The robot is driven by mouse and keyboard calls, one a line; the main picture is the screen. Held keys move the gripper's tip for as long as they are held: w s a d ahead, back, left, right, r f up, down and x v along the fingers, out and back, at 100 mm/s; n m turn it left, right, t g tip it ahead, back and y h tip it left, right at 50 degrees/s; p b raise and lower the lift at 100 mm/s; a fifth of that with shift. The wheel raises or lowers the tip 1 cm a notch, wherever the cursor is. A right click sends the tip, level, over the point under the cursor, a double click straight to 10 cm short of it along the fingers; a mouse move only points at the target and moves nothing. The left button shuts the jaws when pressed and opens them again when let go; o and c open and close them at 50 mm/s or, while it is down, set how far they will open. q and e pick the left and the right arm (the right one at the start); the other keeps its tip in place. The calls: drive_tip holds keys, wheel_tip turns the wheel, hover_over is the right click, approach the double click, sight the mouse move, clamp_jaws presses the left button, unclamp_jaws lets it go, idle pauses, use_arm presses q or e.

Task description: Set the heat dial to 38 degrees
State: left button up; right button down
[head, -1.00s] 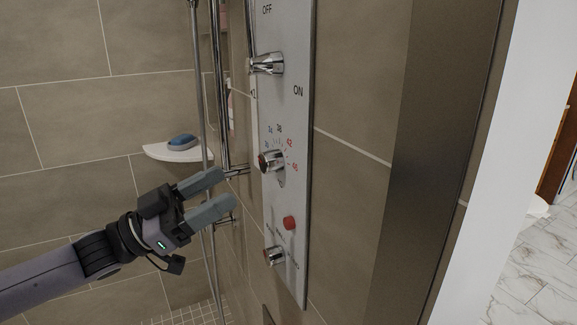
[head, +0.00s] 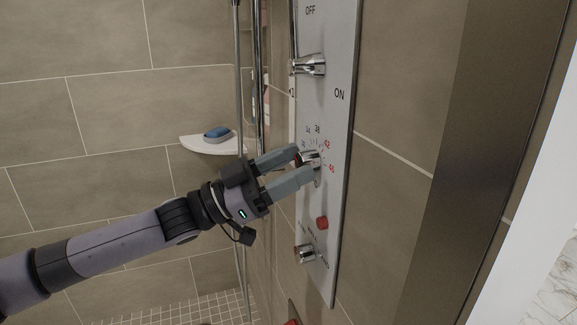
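The heat dial (head: 311,159) is a chrome knob with a dark end, in the middle of the steel shower panel (head: 345,120). Numbers ring it, dark ones such as 38 at the top and red ones such as 42 on the right. My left gripper (head: 303,164) is at the dial, its fingers apart, one above-left and one below it. The fingers hide part of the dial and its pointer, so I cannot tell whether they touch it or what it is set to. My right gripper is not in view.
Above the dial is a chrome OFF/ON lever (head: 310,67). Below it are a red button (head: 322,223) and a lower chrome knob (head: 304,254). A vertical chrome rail (head: 258,80) runs left of the panel. A corner shelf (head: 208,145) holds a blue item (head: 217,133).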

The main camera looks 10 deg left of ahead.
use_arm(q)
drive_tip(key=c, duration=0.7)
drive_tip(key=shift+m+g, duration=0.4)
drive_tip(key=m, duration=0.2)
drive_tip(key=m+g+p, duration=0.1)
drive_tip(key=shift+r+m+g+h, duration=0.15)
drive_tip(key=shift+m+g+h, duration=0.15)
drive_tip(key=shift+m, duration=0.1)
drive_tip(key=m+g+p, duration=0.1)
drive_tip(key=m+g, duration=0.1)
drive_tip(key=m, duration=0.2)
drive_tip(key=shift+w+m+p, duration=0.1)
drive_tip(key=shift+m+p, duration=0.2)
drive_tip(key=shift+p, duration=0.05)
drive_tip(key=m+g+y+p, duration=0.1)
drive_tip(key=m+g, duration=0.1)
drive_tip(key=m, duration=0.3)
drive_tip(key=shift+a+r, duration=0.1)
drive_tip(key=shift+m+g+y+p, duration=0.35)
drive_tip(key=shift+m+y, duration=0.25)
drive_tip(key=shift+m, duration=0.6)
